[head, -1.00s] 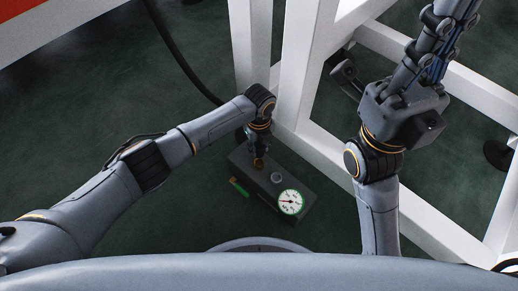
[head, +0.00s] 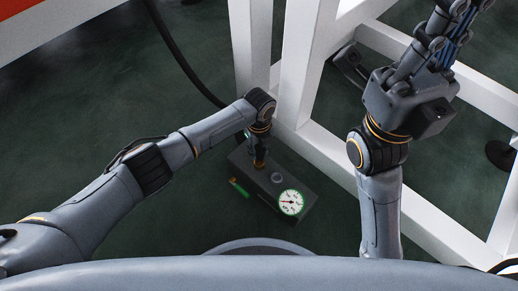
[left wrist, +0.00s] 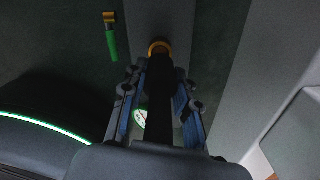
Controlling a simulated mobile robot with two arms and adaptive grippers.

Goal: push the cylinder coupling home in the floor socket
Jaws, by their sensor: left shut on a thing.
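My left gripper (head: 259,148) points down over the dark floor box (head: 293,181) and is shut on the dark cylinder coupling (left wrist: 160,95). The coupling stands between the fingers in the left wrist view, with an orange ring (left wrist: 159,47) at its far end. In the head view its lower end (head: 259,164) meets the box top at the back left. The floor socket is hidden under it, so I cannot tell how deep it sits. My right gripper (head: 462,10) is at the upper right, away from the box, its fingertips partly cut off.
A round white gauge with a green rim (head: 291,202) and a small round fitting (head: 277,178) are on the box. A green cylinder (head: 239,188) lies beside it. White rack posts (head: 300,70) stand close behind. A black hose (head: 180,55) runs past at the upper left.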

